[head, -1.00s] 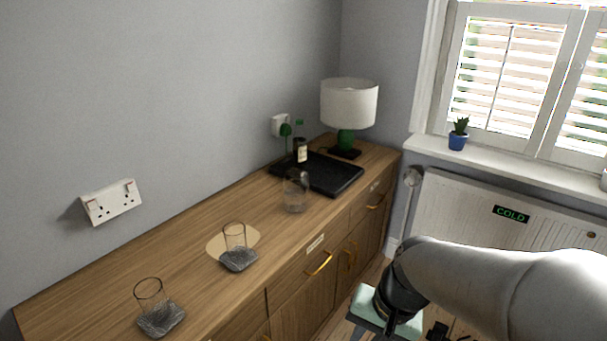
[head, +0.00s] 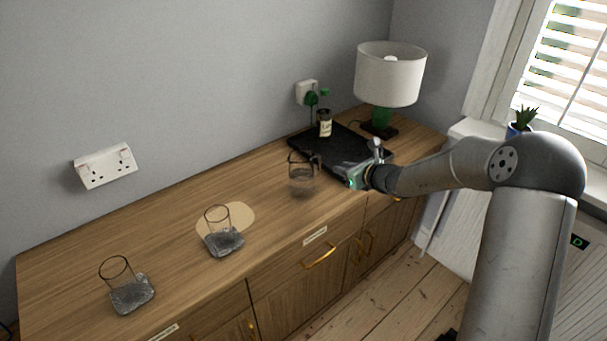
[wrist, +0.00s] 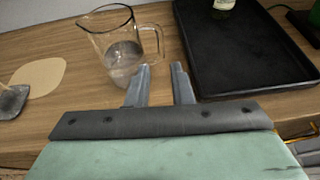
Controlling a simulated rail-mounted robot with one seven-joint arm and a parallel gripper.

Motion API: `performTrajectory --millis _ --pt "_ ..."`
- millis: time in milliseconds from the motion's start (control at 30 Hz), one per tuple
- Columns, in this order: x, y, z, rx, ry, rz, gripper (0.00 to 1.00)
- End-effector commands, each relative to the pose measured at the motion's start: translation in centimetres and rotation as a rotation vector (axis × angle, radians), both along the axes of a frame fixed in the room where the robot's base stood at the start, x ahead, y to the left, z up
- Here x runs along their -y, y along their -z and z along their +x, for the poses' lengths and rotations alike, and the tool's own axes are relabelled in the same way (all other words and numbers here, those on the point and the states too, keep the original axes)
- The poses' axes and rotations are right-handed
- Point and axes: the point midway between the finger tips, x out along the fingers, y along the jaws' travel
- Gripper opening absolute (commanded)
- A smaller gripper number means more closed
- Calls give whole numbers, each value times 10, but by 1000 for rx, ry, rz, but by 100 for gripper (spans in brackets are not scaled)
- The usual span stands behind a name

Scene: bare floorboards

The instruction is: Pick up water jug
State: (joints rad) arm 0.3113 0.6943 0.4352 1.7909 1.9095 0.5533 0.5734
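The water jug (head: 301,177) is clear glass with a handle and stands upright on the wooden sideboard, left of the black tray. In the wrist view the jug (wrist: 122,58) is at upper left, its handle pointing right towards the tray. My gripper (wrist: 160,68) has its two fingers apart with nothing between them. It is in front of the jug, on the handle side, and does not appear to hold it. In the head view my gripper (head: 366,163) is right of the jug, over the sideboard's front edge by the tray.
A black tray (head: 345,150) with a small bottle (head: 324,124) lies right of the jug. A white lamp (head: 390,75) stands behind. The sideboard (head: 180,205) is clear between.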

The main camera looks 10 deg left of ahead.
Motion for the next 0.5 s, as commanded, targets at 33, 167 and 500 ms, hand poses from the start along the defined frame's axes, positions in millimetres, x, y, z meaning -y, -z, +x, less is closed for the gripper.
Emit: performTrajectory --millis 33,167,500 --pt "-9 4 7 -2 -3 2 20" --pt "-26 14 26 -1 -3 1 20" --pt "-49 28 49 1 -3 -3 20"
